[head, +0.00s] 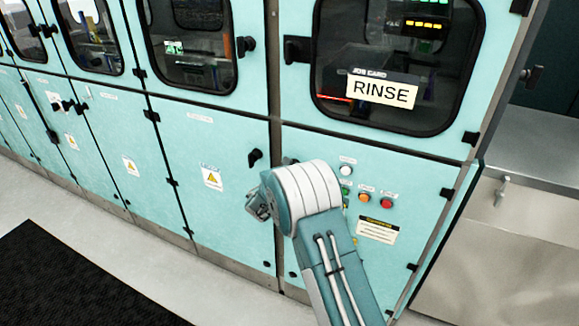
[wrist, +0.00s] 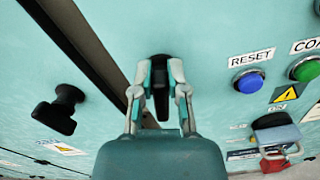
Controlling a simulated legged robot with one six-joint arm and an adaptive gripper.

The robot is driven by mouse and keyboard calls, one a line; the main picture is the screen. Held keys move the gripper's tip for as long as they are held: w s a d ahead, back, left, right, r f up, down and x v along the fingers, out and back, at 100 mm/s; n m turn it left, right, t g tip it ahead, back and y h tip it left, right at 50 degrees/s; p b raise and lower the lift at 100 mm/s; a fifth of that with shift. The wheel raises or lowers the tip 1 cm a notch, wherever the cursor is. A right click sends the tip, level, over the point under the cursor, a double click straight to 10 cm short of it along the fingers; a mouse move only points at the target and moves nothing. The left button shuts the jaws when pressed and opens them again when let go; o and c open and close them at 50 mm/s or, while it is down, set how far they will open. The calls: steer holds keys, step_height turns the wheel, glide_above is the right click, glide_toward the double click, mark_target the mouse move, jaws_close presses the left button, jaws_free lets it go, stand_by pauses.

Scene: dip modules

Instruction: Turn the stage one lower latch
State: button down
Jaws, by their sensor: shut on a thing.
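In the wrist view, a black latch (wrist: 161,100) sits on the teal lower panel, just right of the dark gap between two panels. My gripper (wrist: 160,70) is closed around it, one finger on each side. The latch handle looks roughly upright in this view. In the head view my arm's wrist covers most of this latch and the gripper. A similar black latch (wrist: 60,109) stands free on the panel to the left; it also shows in the head view (head: 255,157). I cannot read a stage label by the held latch.
Right of the gripper are a blue reset button (wrist: 248,81), a green button (wrist: 305,69) and a padlock-like piece (wrist: 276,133). Above is a window with a RINSE card (head: 382,91). A black mat (head: 70,285) lies on the pale floor at left.

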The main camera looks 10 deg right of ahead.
steer(key=m, duration=0.3)
steer(key=shift+s+d+f+m, duration=0.2)
steer(key=shift+d+m, duration=0.1)
steer(key=shift+m, duration=0.1)
steer(key=shift+s+d+f+m, duration=0.15)
steer(key=shift+f+m, duration=0.25)
steer(key=shift+m, duration=1.45)
steer(key=shift+s+d+f+m, duration=0.1)
steer(key=shift+f+m, duration=0.3)
steer(key=shift+m, duration=1.5)
steer(key=shift+s+d+f+m, duration=0.15)
steer(key=shift+f+m, duration=0.25)
steer(key=shift+m, duration=1.45)
steer(key=shift+f, duration=0.1)
steer(key=c, duration=0.6)
jaws_free()
steer(key=shift+c, duration=0.2)
